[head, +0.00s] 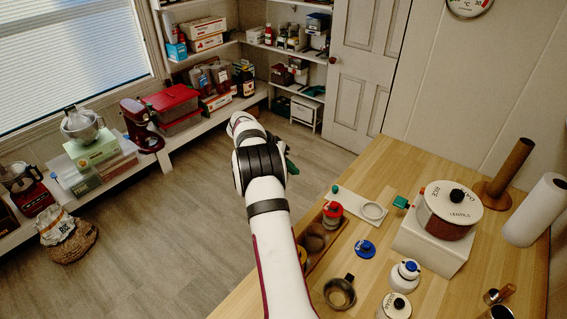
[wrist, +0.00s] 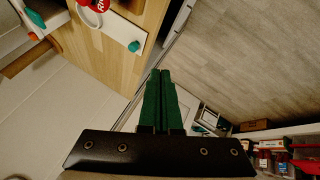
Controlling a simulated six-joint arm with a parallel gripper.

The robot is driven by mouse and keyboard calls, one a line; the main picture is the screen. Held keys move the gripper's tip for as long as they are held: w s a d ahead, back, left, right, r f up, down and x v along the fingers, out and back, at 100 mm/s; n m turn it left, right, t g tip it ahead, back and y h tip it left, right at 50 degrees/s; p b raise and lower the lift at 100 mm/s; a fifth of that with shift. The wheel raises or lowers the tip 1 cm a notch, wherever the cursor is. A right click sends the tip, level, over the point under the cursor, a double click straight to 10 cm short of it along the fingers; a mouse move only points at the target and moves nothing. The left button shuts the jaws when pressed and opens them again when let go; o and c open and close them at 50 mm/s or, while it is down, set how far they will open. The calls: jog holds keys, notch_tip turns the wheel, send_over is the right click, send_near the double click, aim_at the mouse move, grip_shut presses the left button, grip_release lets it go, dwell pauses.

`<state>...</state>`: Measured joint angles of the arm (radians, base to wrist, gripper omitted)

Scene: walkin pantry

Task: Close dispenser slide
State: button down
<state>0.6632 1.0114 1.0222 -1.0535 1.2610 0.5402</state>
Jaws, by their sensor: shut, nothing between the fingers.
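The dispenser (head: 449,208) is a brown drum with a white lettered lid on a white block, on the wooden table at right. A green tab (head: 401,202) sticks out at the block's left side and looks like the slide's handle. How far the slide is out, I cannot tell. The green tab also shows at the top left of the wrist view (wrist: 35,18). My gripper (wrist: 160,72) has its green fingers shut together, empty, pointing past the table edge over the floor. In the head view my arm hides most of it. It is well apart from the dispenser.
A white plate (head: 351,201) with a ring, a teal knob and a red-topped jar (head: 332,214) lies left of the dispenser.

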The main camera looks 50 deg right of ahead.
jog(key=shift+s+d+f, duration=1.1)
jog(key=shift+d+f, duration=0.35)
jog(key=shift+f, duration=0.05)
jog(key=shift+s+d+f, duration=1.1)
jog(key=shift+d+f, duration=0.4)
jog(key=shift+f, duration=0.05)
jog(key=shift+s+d+f, duration=1.1)
jog(key=shift+d+f, duration=0.35)
jog(key=shift+f, duration=0.05)
jog(key=shift+s, duration=0.1)
send_near(375, 213)
jog(key=x, duration=0.4)
jog(key=shift+d+f, duration=0.2)
jog(key=shift+f, duration=0.15)
